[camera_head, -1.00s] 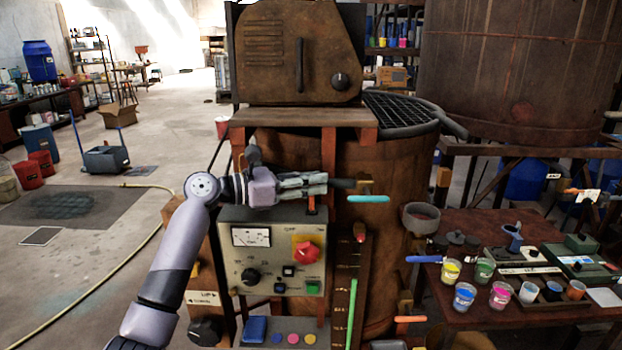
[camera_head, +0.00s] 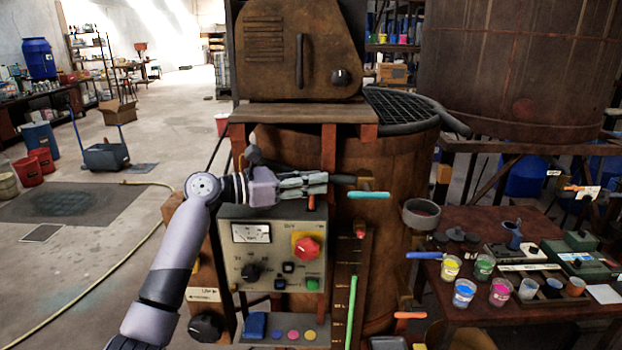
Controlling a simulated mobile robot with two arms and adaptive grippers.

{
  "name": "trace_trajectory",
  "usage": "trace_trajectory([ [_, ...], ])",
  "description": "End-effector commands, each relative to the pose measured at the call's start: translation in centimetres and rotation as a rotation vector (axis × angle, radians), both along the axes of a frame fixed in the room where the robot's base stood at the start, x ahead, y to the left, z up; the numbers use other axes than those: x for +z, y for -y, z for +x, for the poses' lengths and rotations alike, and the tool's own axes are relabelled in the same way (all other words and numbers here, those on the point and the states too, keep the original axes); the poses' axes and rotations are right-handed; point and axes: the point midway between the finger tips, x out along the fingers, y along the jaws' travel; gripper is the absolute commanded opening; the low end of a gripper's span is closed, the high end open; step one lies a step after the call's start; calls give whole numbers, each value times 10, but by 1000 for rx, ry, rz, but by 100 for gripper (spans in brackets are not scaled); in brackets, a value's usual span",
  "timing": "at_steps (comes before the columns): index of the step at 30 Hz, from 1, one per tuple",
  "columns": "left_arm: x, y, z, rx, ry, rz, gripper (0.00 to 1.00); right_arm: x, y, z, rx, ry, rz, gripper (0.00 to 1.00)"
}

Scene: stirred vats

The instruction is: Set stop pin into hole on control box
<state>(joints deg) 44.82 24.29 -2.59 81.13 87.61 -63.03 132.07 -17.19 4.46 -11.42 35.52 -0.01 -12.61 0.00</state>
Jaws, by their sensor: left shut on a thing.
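My left gripper (camera_head: 314,187) is level above the top edge of the grey control box (camera_head: 232,262), its fingers pointing right. It is shut on a small orange-red piece, which looks like the stop pin (camera_head: 312,202). The pin shows just below the fingers, near the box's upper right part; its lower end is hard to make out. The box front has a meter (camera_head: 251,233), a red knob (camera_head: 308,247) on yellow, a black knob (camera_head: 251,272) and a green button (camera_head: 312,284). I cannot make out the hole. My right gripper is not in view.
A rusty vat (camera_head: 385,255) stands right behind the box, with a cyan handle (camera_head: 368,195) just right of my fingertips. A blue handle (camera_head: 425,255) and a green bar (camera_head: 351,315) are nearby. Paint cups (camera_head: 464,292) stand on the right table.

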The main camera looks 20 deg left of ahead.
Motion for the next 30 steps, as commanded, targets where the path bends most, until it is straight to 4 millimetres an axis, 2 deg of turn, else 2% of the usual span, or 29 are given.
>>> trace_trajectory([
  [30,-21,0,0,1,1,-1,3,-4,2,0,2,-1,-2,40],
])
